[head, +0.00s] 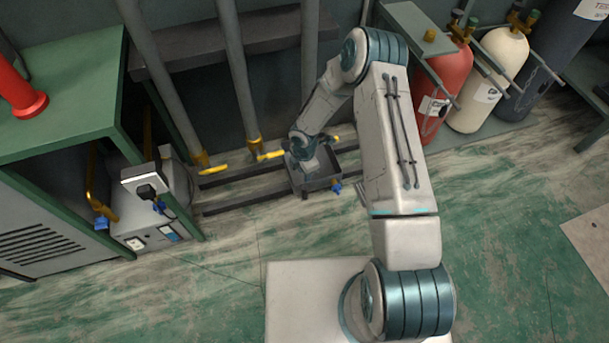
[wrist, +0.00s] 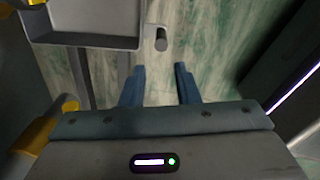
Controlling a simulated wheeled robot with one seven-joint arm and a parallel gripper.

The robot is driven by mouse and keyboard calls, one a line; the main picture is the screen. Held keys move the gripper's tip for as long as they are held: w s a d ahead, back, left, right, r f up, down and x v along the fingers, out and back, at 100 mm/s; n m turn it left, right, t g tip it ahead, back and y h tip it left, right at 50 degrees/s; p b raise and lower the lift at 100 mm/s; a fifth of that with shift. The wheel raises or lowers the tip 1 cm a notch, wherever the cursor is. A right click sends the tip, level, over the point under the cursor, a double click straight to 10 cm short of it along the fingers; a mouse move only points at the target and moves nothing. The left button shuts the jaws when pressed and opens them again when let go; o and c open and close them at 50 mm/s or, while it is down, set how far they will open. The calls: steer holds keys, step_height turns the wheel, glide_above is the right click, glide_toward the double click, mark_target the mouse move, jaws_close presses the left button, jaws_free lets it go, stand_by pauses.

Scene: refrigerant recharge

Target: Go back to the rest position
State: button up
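My gripper (wrist: 160,72) shows in the wrist view with its two blue fingers apart. Nothing is between them, and floor shows through the gap. In the head view my arm reaches out and down toward a small grey tray (head: 322,184) by the pipes. My wrist hides part of that tray, and the fingers cannot be made out there. In the wrist view a grey tray (wrist: 95,41) lies ahead and to the left of the fingers, apart from them. A short dark peg (wrist: 161,40) shows just beyond the fingertips.
Vertical pipes (head: 240,80) with yellow valve handles stand behind the tray. A green bench (head: 60,85) with a grey machine (head: 150,200) stands at left. A red cylinder (head: 445,80) and a cream cylinder (head: 490,80) stand at right. Open floor (head: 500,220) lies at lower right.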

steer(key=shift+r, duration=0.2)
stand_by(0.4)
steer(key=s+d+r+m+h+p, duration=0.1)
steer(key=d+r+m+p, duration=0.3)
steer(key=r, duration=1)
steer(key=s+d+r+m+t+p, duration=0.1)
steer(key=d+r+m+p, duration=0.35)
steer(key=r, duration=1.05)
steer(key=s+d+r+m+h+p, duration=0.15)
steer(key=r+p, duration=0.55)
steer(key=r, duration=0.7)
steer(key=s+d+r+m+t+y+p, duration=0.1)
steer(key=s+r+m+p, duration=0.5)
steer(key=s+r, duration=0.4)
steer(key=s+d+r+m+y+p, duration=0.1)
steer(key=s+r+m+p, duration=0.6)
steer(key=r, duration=1.4)
steer(key=s+d+p, duration=0.1)
steer(key=s+p, duration=0.1)
steer(key=shift+s+r+m+t, duration=0.2)
steer(key=shift+s+m+t, duration=0.1)
steer(key=shift+s+t, duration=0.1)
steer(key=shift+y, duration=0.25)
